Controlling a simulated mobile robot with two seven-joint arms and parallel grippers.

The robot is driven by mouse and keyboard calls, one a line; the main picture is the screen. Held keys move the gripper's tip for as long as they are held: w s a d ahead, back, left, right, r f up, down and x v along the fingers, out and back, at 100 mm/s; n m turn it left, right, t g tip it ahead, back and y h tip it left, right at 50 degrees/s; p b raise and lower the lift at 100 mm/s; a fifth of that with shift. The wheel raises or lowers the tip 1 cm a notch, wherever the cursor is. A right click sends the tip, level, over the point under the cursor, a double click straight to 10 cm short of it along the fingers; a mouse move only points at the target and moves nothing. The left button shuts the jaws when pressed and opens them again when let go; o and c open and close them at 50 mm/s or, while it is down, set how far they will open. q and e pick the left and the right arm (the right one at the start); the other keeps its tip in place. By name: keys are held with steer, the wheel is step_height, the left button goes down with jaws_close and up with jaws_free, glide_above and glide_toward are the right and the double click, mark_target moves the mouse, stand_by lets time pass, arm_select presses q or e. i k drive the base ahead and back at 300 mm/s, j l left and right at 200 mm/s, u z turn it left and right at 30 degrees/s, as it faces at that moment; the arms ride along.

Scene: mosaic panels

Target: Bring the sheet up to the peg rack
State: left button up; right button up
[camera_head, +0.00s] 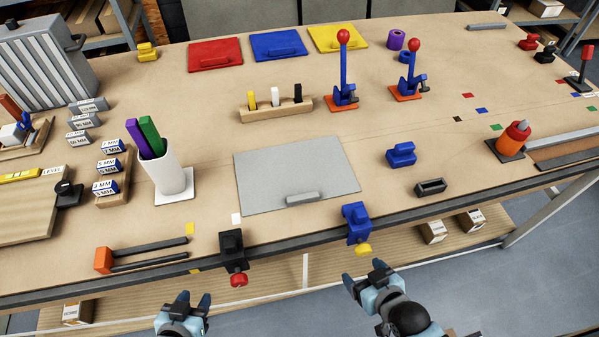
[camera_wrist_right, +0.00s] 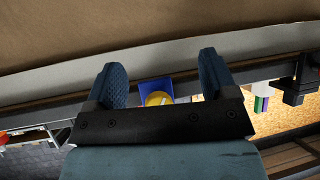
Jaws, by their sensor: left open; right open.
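A flat grey sheet (camera_head: 290,170) with a small grey handle (camera_head: 302,198) along its near edge lies on the workbench, at the middle of the head view. A wooden peg rack (camera_head: 276,109) stands beyond it and holds a yellow, a white and a black peg upright. My left gripper (camera_head: 190,299) is open and empty, off the bench's near edge at the lower left. My right gripper (camera_head: 363,279) is open and empty, below the near edge and the blue clamp (camera_head: 356,222). The right wrist view shows its two fingers (camera_wrist_right: 168,85) apart with nothing between them.
A black clamp (camera_head: 232,250) and the blue clamp sit on the near edge. Red (camera_head: 215,55), blue (camera_head: 279,46) and yellow (camera_head: 338,38) panels lie at the back. Two toggle levers (camera_head: 343,75) (camera_head: 411,75) stand right of the rack. A white cup (camera_head: 165,173) stands left of the sheet.

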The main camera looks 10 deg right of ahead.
mark_target(288, 175)
steer(key=k+j, duration=0.1)
steer(key=j, duration=0.3)
steer(key=k+j, duration=0.1)
steer(key=j, duration=0.25)
steer(key=k+j, duration=0.1)
steer(key=j, duration=0.3)
steer(key=k+j, duration=0.1)
steer(key=j, duration=0.25)
